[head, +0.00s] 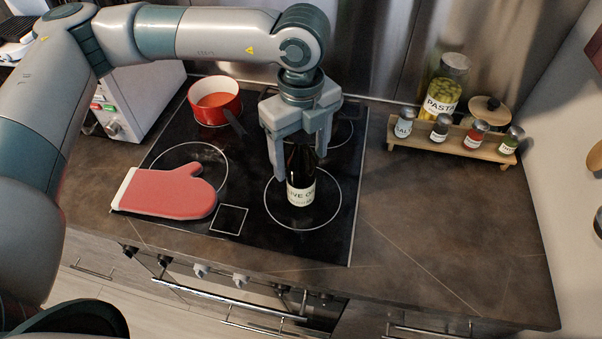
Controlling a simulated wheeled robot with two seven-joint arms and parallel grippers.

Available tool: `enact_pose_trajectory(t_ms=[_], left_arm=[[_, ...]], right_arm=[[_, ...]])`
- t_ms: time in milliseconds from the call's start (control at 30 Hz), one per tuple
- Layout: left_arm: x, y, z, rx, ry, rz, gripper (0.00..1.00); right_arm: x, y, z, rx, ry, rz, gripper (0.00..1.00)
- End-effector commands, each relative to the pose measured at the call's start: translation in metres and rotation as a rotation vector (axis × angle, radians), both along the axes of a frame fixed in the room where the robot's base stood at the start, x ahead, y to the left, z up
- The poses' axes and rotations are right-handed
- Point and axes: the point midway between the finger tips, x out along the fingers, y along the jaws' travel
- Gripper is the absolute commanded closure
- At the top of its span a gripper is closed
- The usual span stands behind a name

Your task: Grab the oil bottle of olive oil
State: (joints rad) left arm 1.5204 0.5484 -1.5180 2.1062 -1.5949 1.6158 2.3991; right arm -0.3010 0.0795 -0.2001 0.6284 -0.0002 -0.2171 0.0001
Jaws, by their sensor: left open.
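The olive oil bottle (301,194) is dark with a white label. It stands upright on the front right ring of the black cooktop. My left gripper (299,166) is over it from above, pointing down, with its fingers open on either side of the bottle's upper part. The bottle's neck and top are partly hidden by the gripper. I cannot tell whether a finger touches the bottle. My right gripper is not in view.
A red oven mitt (168,191) lies at the cooktop's front left. A red pot (214,101) stands at the back left. A spice rack (452,146) and pasta jar (444,87) stand at the back right. The counter (430,220) right of the cooktop is clear.

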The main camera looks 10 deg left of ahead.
Motion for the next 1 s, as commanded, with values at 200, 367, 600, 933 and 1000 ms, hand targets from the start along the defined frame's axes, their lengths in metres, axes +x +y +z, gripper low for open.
enact_pose_trajectory(t_ms=[200, 367, 600, 933, 1000], left_arm=[[-0.0001, 0.0001, -0.0002, 0.000, 0.000, 0.000, 0.32], [-0.0001, 0.0001, -0.0001, 0.000, 0.000, 0.000, 0.32], [-0.0001, -0.0001, 0.0000, -0.001, 0.001, 0.000, 0.80], [0.0003, -0.0003, 0.0010, -0.001, -0.001, 0.000, 1.00], [0.0003, -0.0003, 0.0011, -0.001, -0.001, 0.000, 1.00]], right_arm=[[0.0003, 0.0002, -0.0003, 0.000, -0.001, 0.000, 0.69], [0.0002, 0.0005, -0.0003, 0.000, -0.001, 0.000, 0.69], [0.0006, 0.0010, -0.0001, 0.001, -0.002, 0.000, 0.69], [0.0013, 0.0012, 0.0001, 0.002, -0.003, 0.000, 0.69], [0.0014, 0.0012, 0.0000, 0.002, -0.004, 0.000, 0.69]])
